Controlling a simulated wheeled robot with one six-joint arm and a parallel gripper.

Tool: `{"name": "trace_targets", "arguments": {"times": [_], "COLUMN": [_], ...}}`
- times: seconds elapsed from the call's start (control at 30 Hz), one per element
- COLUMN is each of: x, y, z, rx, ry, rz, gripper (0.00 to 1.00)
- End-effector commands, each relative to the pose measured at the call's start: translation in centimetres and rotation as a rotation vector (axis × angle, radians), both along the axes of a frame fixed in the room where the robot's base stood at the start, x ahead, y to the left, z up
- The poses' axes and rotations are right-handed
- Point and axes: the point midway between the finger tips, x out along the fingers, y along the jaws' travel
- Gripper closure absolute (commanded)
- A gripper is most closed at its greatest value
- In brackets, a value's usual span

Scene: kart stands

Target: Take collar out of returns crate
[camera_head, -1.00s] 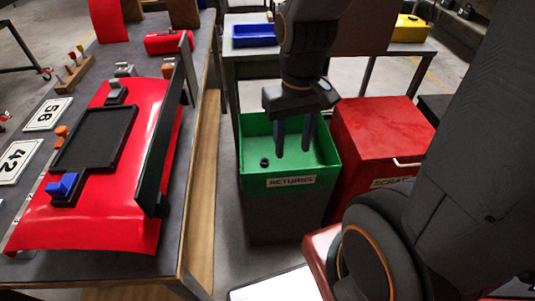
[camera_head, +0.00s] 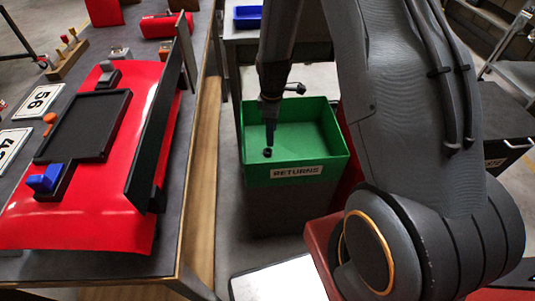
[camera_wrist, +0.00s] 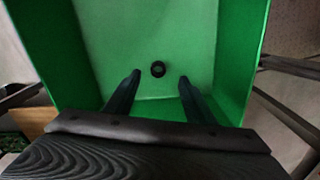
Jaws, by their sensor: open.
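The collar (camera_head: 267,153) is a small black ring lying on the floor of the green returns crate (camera_head: 297,172), towards its left side. It also shows in the wrist view (camera_wrist: 157,69), just beyond and between my fingertips. My gripper (camera_head: 271,143) points down into the crate, seen nearly edge-on, close to the collar in the head view. In the wrist view my gripper (camera_wrist: 160,76) has its two fingers apart with nothing between them. Whether the fingertips have reached the collar's height is hard to tell.
The crate's green walls (camera_wrist: 235,60) stand around my fingers. A workbench with a red panel (camera_head: 100,200) and a dark upright strip is at the left. A red box, partly hidden by my arm, stands right of the crate. A blue tray (camera_head: 248,17) is behind.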

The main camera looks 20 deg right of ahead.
Motion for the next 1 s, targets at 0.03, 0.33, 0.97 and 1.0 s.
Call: {"name": "trace_targets", "arguments": {"times": [0.03,0.33,0.97,1.0], "x": [0.2,0.5,0.7,0.7], "y": [0.0,0.0,1.0,1.0], "z": [-0.8,-3.7,-9.3,-9.3], "rx": [0.0,0.0,0.0,0.0], "ry": [0.002,0.001,0.0,0.0], "rz": [0.022,0.052,0.05,0.05], "gripper": [0.51,0.51,0.51,0.51]}}
